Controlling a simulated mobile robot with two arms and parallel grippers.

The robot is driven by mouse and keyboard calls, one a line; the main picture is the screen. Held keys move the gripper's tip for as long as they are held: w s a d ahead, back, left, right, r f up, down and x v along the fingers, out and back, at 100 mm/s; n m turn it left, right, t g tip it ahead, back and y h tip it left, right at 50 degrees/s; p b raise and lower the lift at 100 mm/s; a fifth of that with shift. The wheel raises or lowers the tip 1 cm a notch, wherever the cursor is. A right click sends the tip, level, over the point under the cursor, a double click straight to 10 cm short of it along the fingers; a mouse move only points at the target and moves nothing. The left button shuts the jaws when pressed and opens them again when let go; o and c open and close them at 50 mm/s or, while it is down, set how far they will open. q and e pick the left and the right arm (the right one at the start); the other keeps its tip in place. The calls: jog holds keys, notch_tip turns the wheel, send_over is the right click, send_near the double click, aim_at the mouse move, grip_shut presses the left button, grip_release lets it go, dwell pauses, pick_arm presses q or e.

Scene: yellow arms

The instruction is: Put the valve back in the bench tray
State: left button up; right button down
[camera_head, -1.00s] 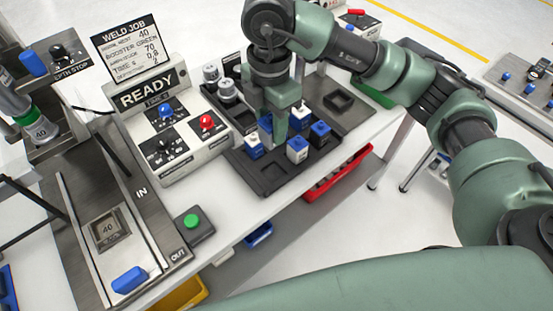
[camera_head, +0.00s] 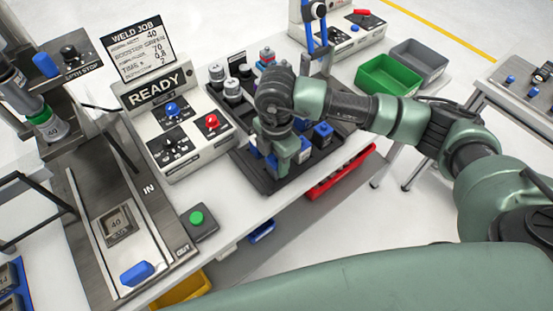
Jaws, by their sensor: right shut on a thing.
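The dark bench tray (camera_head: 264,185) lies on the white bench, right of the READY panel. Small white valves with blue tops stand in it; one (camera_head: 321,133) shows just right of my right gripper. My right gripper (camera_head: 284,168) points down over the near left part of the tray. It is shut on a valve, which the fingers and wrist mostly hide; blue shows beside the fingers. I cannot tell whether the held valve touches the tray. My left gripper is not in view.
The READY panel (camera_head: 178,128) stands close left of the tray. A green button box (camera_head: 199,220) sits near the front edge. A red bin (camera_head: 340,172) hangs below the bench edge. Green (camera_head: 388,77) and grey (camera_head: 420,60) bins stand beyond my right arm. Cylinders (camera_head: 233,90) stand behind.

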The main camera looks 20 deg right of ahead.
jog(key=shift+f, duration=0.15)
jog(key=c, duration=0.9)
grip_release()
jog(key=shift+r, duration=0.45)
notch_tip(320, 180, up, 12)
jog(key=b, duration=0.2)
jog(key=shift+f+b, duration=0.25)
jog(key=shift+b, duration=0.1)
